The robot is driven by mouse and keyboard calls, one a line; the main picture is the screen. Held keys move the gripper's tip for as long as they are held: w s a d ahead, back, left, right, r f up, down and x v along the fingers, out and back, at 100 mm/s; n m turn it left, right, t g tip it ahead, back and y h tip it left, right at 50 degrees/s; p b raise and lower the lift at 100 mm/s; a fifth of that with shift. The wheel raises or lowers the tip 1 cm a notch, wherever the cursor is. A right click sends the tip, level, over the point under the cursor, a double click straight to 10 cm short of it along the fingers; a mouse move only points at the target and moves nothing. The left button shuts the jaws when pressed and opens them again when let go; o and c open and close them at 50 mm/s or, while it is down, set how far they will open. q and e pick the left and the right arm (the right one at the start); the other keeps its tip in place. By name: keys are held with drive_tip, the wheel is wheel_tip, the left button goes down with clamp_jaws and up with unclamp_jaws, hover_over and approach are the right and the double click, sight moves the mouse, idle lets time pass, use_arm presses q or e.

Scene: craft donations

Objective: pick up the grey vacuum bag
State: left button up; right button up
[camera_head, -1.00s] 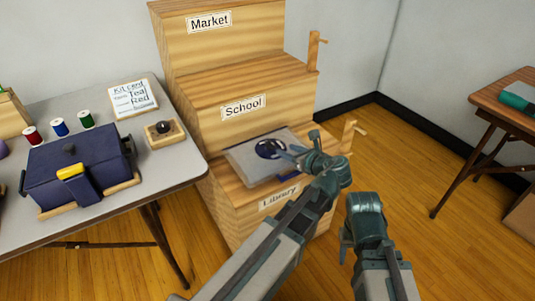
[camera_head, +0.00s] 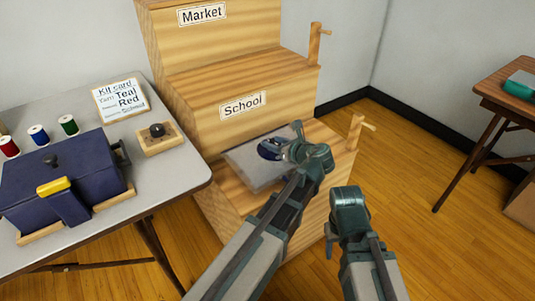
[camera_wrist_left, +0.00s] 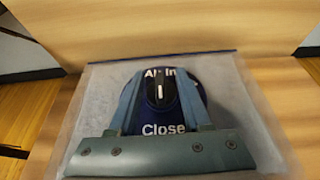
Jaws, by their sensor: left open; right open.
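The grey vacuum bag (camera_head: 252,172) lies flat on the lowest wooden step. It also fills much of the left wrist view (camera_wrist_left: 92,103). Its round dark blue valve (camera_head: 268,147) carries a black knob with a white mark (camera_wrist_left: 159,92) and words including "Close". My left gripper (camera_head: 284,150) is open over the bag, its two fingers on either side of the knob in the left wrist view (camera_wrist_left: 160,84). I cannot tell whether they touch it. My right gripper (camera_head: 331,238) is open and empty, low in front of the step and right of the left arm.
The stepped wooden stand (camera_head: 240,75) rises behind, labelled Market and School. A wooden peg (camera_head: 357,125) stands at its right edge. The left table (camera_head: 165,185) holds a blue box (camera_head: 60,180), spools, a card and a small knobbed block. Another table (camera_head: 500,100) stands far right. Floor between is clear.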

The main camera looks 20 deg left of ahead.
use_arm(q)
clamp_jaws()
drive_tip(key=shift+s+d, duration=0.1)
idle(1.3)
